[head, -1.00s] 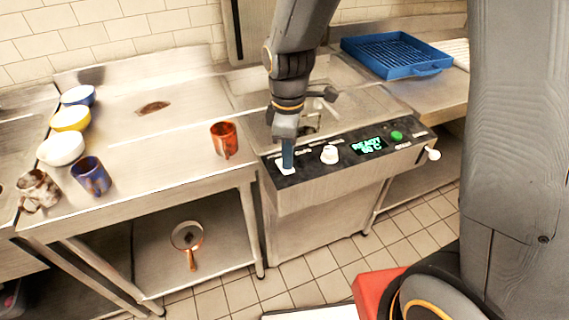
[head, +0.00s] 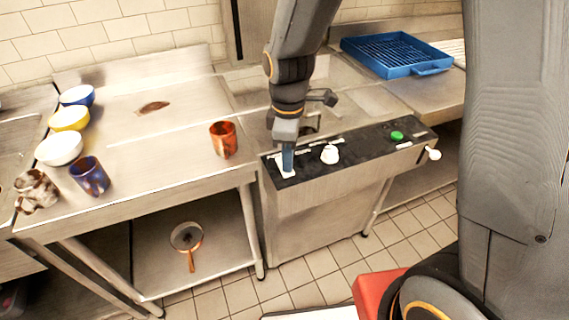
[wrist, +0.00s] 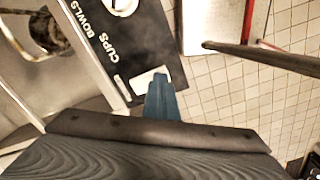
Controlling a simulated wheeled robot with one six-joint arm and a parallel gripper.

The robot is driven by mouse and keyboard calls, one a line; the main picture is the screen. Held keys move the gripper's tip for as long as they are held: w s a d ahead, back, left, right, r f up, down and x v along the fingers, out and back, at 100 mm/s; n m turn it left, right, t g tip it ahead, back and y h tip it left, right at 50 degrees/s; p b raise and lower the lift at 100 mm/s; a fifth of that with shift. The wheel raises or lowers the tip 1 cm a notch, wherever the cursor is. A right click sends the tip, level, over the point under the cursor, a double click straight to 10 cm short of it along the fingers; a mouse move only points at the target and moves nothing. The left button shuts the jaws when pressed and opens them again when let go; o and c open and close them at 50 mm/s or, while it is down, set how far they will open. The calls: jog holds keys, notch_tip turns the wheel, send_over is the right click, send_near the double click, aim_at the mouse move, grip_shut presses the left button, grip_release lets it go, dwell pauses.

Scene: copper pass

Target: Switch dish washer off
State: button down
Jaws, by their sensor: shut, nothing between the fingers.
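The dish washer (head: 325,205) is a steel unit with a black control panel (head: 358,149) along its top front edge. The panel carries a white rocker switch (head: 288,172) at its left end, a white knob (head: 329,154) and a green button (head: 397,135). The display area between knob and button is dark. My gripper (head: 287,163) is shut and empty, pointing down with its blue fingertips at the white switch and partly covering it. In the wrist view the fingertips (wrist: 161,84) overlap the edge of the white switch (wrist: 146,79); contact looks likely but is hard to confirm.
An orange cup (head: 223,140) stands on the steel counter left of the panel. A blue cup (head: 89,176), a patterned jug (head: 36,191) and several bowls are farther left. A blue rack (head: 396,54) lies at the back right. A white lever (head: 432,153) sticks out at the panel's right end.

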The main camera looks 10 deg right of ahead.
notch_tip(320, 180, up, 7)
jog(key=p, duration=0.6)
dwell(0.3)
dwell(0.4)
jog(key=s+d+m+t+b, duration=0.1)
jog(key=s+d+m+b, duration=0.4)
jog(key=d+m, duration=0.7)
jog(key=s+f+m, duration=0.1)
jog(key=s+m, duration=0.1)
jog(key=m, duration=0.1)
jog(key=shift+s+d, duration=0.25)
jog(key=shift+d, duration=0.1)
